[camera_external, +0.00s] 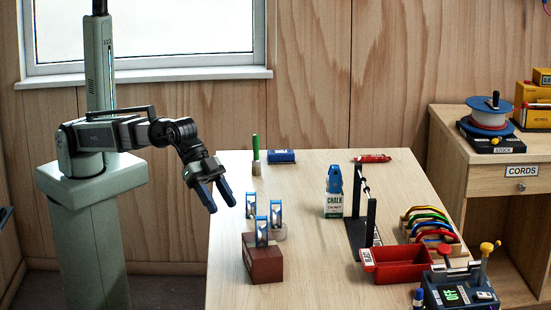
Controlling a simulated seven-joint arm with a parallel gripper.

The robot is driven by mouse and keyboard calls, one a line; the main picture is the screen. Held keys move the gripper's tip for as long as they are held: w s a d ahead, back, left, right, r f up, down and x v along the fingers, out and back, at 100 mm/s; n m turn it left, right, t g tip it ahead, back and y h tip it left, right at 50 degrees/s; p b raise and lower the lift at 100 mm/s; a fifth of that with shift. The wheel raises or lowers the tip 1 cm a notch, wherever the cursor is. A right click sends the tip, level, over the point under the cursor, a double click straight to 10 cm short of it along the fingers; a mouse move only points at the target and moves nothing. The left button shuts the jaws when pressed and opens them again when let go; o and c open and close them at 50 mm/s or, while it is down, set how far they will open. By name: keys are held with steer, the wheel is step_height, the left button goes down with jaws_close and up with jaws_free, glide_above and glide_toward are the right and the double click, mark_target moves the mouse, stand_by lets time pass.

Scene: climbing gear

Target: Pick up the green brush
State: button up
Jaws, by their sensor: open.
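The green brush (255,148) stands upright near the back left of the table (310,175). Its green handle points up and a pale lower part rests at the table's surface. My gripper (221,196) is at the table's left edge, raised, pointing down and to the right. Its two blue fingers are apart with nothing between them. The gripper is to the left of and nearer the camera than the brush, not touching it.
A blue box (281,156) lies just right of the brush. Blue-and-silver devices (251,205) stand between brush and a brown block (263,265). A chalk bottle (334,195), black rack (356,235), and red tray (400,268) are right. The table's middle is clear.

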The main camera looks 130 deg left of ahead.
steer(key=s+a+r+n+g+y, duration=0.1)
steer(key=s+a+r+n+g, duration=0.15)
steer(key=s+a, duration=0.7)
steer(key=s+a+r+n+g+y, duration=0.2)
steer(key=s+a+r+n, duration=0.15)
steer(key=s+a, duration=0.6)
steer(key=s+a+r+n+g+y, duration=0.1)
steer(key=s+a+r+n+g, duration=0.15)
steer(key=s+a, duration=0.75)
steer(key=t, duration=0.1)
glide_above(256, 155)
steer(key=s, duration=0.2)
steer(key=shift+n, duration=0.35)
steer(key=shift+w+f, duration=0.1)
steer(key=shift+f, duration=3.35)
steer(key=shift+f, duration=0.1)
steer(key=shift+x, duration=2.55)
steer(key=shift+w, duration=0.1)
jaws_close()
